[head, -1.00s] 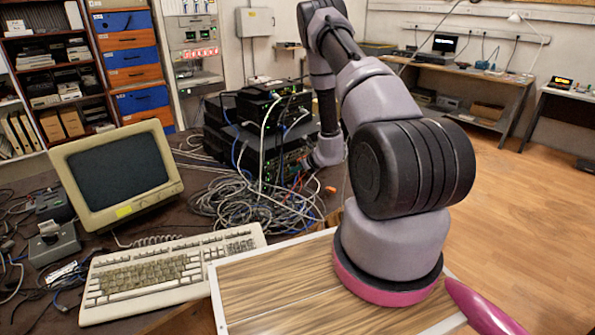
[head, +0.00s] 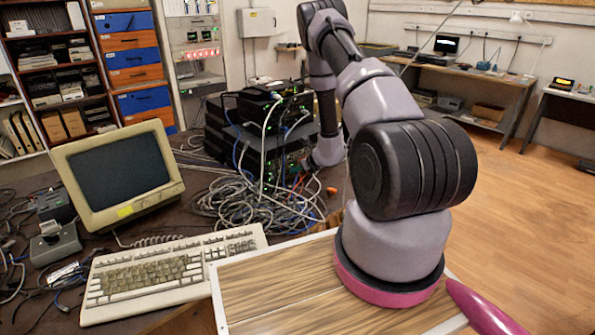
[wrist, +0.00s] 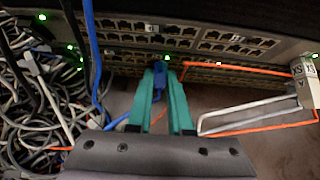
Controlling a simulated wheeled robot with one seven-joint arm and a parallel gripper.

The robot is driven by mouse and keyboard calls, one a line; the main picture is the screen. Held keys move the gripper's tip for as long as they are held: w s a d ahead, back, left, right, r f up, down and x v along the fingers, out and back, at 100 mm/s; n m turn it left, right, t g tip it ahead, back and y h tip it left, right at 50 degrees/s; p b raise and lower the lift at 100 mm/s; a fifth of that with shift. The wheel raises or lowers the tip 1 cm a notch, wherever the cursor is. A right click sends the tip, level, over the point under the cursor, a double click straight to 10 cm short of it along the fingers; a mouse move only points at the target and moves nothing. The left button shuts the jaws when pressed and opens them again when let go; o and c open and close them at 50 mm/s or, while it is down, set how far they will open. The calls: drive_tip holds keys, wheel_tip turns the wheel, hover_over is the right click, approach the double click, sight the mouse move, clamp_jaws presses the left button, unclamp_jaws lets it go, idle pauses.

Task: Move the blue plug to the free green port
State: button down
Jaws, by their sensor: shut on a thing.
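In the wrist view, my gripper (wrist: 160,76) has teal fingers closed around the blue plug (wrist: 158,68). The plug is at the lower port rows of the network switch (wrist: 190,38); I cannot tell whether it is seated in a port or just in front of it. A blue cable runs behind the fingers to the lower left. Small green lights show along the switch, one just right of the plug; which port is the free green one is not clear.
Another blue cable (wrist: 91,50) hangs on the left, beside tangled grey cables (wrist: 45,85). In the head view, a monitor (head: 118,170) and keyboard (head: 170,270) stand to the left.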

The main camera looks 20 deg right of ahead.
drive_tip(key=c, duration=0.8)
unclamp_jaws()
drive_tip(key=shift+o, duration=0.2)
drive_tip(key=v, duration=1)
drive_tip(key=shift+s+r, duration=0.25)
drive_tip(key=shift+d, duration=0.1)
drive_tip(key=s+a+r+n+g+y, duration=0.1)
drive_tip(key=s+a+r+n+y, duration=0.1)
drive_tip(key=a+r+n, duration=0.5)
drive_tip(key=s+a+r+n+g+y, duration=0.15)
drive_tip(key=a+r, duration=0.25)
drive_tip(key=r, duration=0.8)
drive_tip(key=s+a+r+n+g+y, duration=0.1)
drive_tip(key=s+a+r+n+y, duration=0.15)
drive_tip(key=a+r+n, duration=0.5)
drive_tip(key=s+d+r+n+h, duration=0.2)
drive_tip(key=s+r+n, duration=0.4)
drive_tip(key=s, duration=0.5)
drive_tip(key=s+d+r+n+t+h, duration=0.1)
drive_tip(key=s+r+n+h, duration=0.4)
drive_tip(key=s+r, duration=0.5)
drive_tip(key=shift+s+d+r+n, duration=0.45)
drive_tip(key=shift+s+d, duration=0.2)
drive_tip(key=shift+s, duration=0.35)
